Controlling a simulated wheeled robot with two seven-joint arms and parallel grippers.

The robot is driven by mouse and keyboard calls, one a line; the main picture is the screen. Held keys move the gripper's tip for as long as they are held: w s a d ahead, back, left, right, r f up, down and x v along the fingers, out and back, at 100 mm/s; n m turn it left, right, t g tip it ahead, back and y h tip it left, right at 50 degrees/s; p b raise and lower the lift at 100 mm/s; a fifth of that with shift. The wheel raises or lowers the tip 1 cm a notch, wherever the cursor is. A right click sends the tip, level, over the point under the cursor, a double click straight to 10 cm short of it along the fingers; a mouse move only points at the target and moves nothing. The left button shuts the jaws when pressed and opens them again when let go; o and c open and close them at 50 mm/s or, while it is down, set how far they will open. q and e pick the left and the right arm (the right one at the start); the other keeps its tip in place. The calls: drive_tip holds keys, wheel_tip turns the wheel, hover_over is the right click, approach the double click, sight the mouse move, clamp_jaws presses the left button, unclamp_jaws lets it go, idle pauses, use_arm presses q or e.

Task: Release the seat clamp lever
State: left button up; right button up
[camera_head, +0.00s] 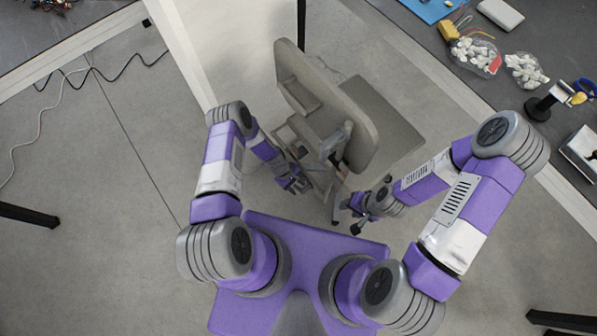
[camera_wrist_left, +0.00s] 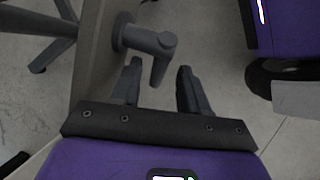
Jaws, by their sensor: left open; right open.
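A grey chair (camera_head: 385,115) with a tall backrest stands ahead of me in the head view. In the left wrist view a grey clamp lever (camera_wrist_left: 155,42) with a round hub and a bent handle sticks out from a brownish chair part. My left gripper (camera_head: 297,184) is low beside the chair's left side. In the left wrist view its two dark fingers (camera_wrist_left: 160,80) are open, and the lever's lower end hangs near the gap between their tips. Contact cannot be told. My right gripper (camera_head: 356,212) is open and empty near the chair's near right side.
A white panel (camera_head: 235,45) stands close at the left of the chair. A workbench (camera_head: 430,45) with bags, tools and a blue mat runs along the upper right. Cables (camera_head: 90,68) lie on the floor at the left. Bare floor (camera_head: 110,180) is free there.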

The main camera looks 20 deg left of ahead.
sight(298, 188)
use_arm(q)
drive_tip(key=shift+b+x, duration=0.45)
drive_tip(key=shift+x, duration=1.1)
drive_tip(key=shift+c, duration=0.3)
clamp_jaws()
